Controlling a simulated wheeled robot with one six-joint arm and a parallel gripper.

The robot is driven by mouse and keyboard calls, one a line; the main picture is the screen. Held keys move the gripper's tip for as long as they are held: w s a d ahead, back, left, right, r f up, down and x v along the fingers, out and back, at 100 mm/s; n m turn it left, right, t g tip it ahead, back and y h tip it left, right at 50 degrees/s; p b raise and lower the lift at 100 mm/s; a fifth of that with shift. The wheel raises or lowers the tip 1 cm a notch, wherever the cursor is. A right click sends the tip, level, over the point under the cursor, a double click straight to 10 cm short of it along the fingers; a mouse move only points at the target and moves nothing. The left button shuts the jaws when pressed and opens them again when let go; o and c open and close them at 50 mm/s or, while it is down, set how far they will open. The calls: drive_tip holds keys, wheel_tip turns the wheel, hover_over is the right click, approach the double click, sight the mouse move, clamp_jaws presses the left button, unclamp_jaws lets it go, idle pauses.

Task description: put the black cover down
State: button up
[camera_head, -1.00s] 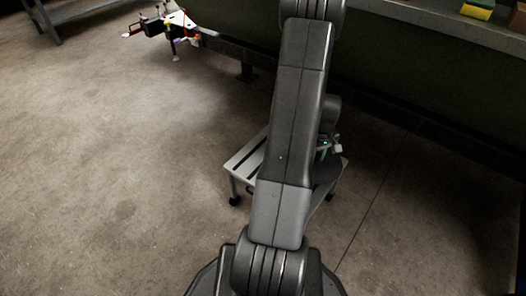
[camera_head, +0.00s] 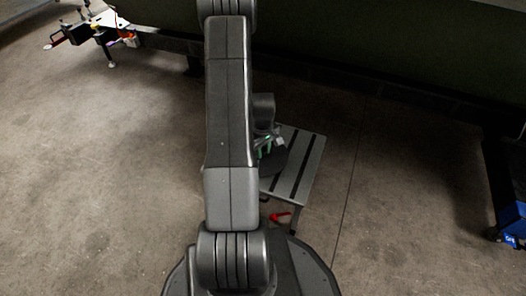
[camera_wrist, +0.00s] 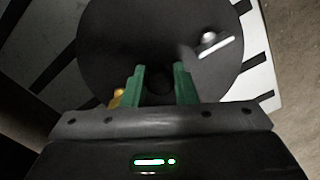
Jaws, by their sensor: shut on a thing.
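The black cover (camera_wrist: 110,35) is a round dark disc that fills the upper middle of the wrist view. A short bright metal piece shows near its right side. My gripper (camera_wrist: 160,84) has its green fingers shut on a dark knob at the near middle of the cover. In the head view, the cover (camera_head: 272,163) shows only partly beside my arm, over the slatted grey stand (camera_head: 311,165). My gripper (camera_head: 264,147) is there too, half hidden by my arm. Whether the cover touches the stand, I cannot tell.
A red object (camera_head: 281,217) is low by the stand's near side. A blue box (camera_head: 512,222) is at the right edge. Cluttered equipment (camera_head: 100,28) is at the upper left, and a dark green panel (camera_head: 380,45) runs along the back. Open concrete floor lies left and right.

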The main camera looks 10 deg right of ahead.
sight(263, 149)
drive_tip(key=o, duration=1)
wheel_tip(263, 149, up, 12)
drive_tip(key=p, duration=0.5)
wheel_tip(263, 149, down, 13)
drive_tip(key=b, duration=0.5)
drive_tip(key=shift+r+b, duration=0.1)
drive_tip(key=shift+b, duration=0.3)
wheel_tip(263, 149, up, 5)
drive_tip(key=shift+f+p, duration=0.2)
drive_tip(key=shift+p, duration=0.95)
